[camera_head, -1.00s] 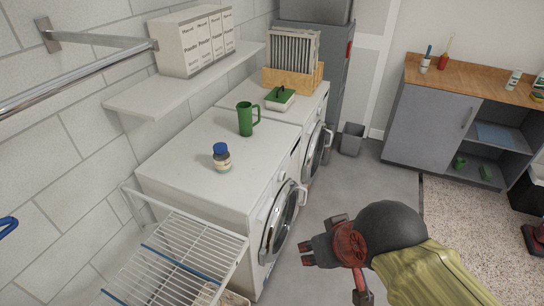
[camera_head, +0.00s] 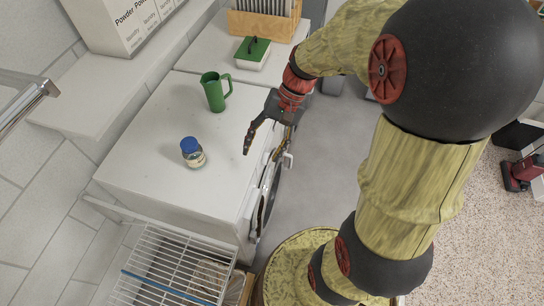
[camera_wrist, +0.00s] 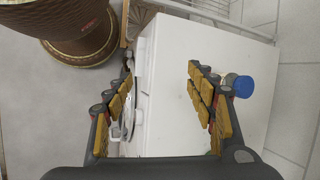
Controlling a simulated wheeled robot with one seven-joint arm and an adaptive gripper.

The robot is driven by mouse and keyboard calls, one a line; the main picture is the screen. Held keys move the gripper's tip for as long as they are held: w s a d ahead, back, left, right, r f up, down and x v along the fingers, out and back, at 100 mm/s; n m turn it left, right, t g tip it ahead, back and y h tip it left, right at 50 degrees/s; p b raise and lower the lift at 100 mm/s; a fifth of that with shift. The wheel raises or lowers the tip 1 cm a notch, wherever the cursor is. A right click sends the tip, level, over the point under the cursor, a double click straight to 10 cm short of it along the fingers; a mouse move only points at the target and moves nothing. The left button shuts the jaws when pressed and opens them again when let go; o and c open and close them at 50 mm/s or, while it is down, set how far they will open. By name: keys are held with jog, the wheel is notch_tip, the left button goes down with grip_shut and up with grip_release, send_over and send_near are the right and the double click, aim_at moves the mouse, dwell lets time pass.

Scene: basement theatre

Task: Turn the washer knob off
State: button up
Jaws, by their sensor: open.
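The near white washer (camera_head: 150,165) stands against the left wall with its round door (camera_head: 266,195) facing right. My gripper (camera_head: 262,152) is open and empty, with its fingers pointing down near the washer's top front edge. In the wrist view the washer's white top (camera_wrist: 165,100) shows between the spread fingers (camera_wrist: 161,68), one finger on the front side and one over the top. Small white and grey parts on the front show beside the left finger. I cannot tell which of them is the knob; the front panel is mostly hidden by the gripper and the steep angle.
A blue-capped jar (camera_head: 192,152) and a green mug (camera_head: 215,92) stand on the washer top; the jar's cap (camera_wrist: 243,87) is close to the right finger. A second washer (camera_head: 205,50) with a green-lidded box (camera_head: 252,55) stands behind. A wire rack (camera_head: 175,265) is in front.

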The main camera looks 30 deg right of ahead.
jog(key=w+d+f+m+y+p, duration=0.4)
jog(key=f+y, duration=0.1)
jog(key=m+t+y+p, duration=0.2)
jog(key=m+t+p, duration=0.6)
jog(key=m+t, duration=0.65)
send_near(268, 160)
jog(key=m+g, duration=0.1)
jog(key=m, duration=0.1)
jog(key=shift+w+d+p+x, duration=0.1)
jog(key=shift+p+x, duration=0.05)
jog(key=shift+x, duration=1.95)
jog(key=shift+w+d+p+x, duration=0.1)
jog(key=shift+p+x, duration=0.05)
jog(key=shift+x, duration=1.9)
jog(key=shift+r, duration=0.15)
jog(key=c, duration=1.1)
jog(key=shift+c, duration=0.3)
